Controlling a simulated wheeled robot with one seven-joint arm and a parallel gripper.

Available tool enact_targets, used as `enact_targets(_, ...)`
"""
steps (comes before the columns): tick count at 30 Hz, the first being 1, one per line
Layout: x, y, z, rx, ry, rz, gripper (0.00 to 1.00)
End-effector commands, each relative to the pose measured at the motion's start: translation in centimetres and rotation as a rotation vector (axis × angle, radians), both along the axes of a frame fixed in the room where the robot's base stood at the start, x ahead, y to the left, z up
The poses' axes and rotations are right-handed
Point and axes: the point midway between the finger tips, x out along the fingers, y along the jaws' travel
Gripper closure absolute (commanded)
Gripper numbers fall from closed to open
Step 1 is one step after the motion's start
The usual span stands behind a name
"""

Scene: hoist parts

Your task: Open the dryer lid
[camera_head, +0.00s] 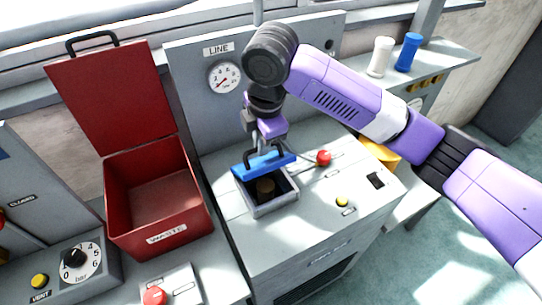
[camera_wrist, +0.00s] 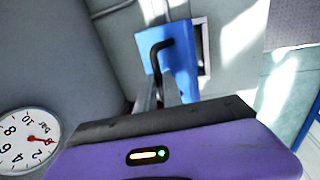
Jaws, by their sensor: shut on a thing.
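The dryer lid is a blue plate (camera_head: 265,165) with a black bar handle, over a square grey well on the dryer's top. In the head view it stands tilted up at the back of the well, and a round brown thing (camera_head: 266,186) shows inside. My gripper (camera_head: 270,146) is shut on the lid's black handle. In the wrist view the blue lid (camera_wrist: 180,58) and its handle (camera_wrist: 158,52) show beyond my fingers, with part of the well's opening beside it.
A red waste bin (camera_head: 155,205) with its lid raised stands left of the dryer. A red button (camera_head: 323,157) and a yellow button (camera_head: 342,201) sit right of the well. A gauge panel (camera_head: 200,75) rises behind. White and blue cylinders (camera_head: 408,52) stand at the back right.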

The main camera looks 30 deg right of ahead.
Motion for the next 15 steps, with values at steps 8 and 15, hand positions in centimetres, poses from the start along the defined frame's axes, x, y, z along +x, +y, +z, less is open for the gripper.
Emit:
enact_targets(8,3.5,0.1,0.7,-0.001,0.009,0.000,1.00)
enact_targets(15,6.6,0.1,0.7,-0.002,0.010,0.002,1.00)
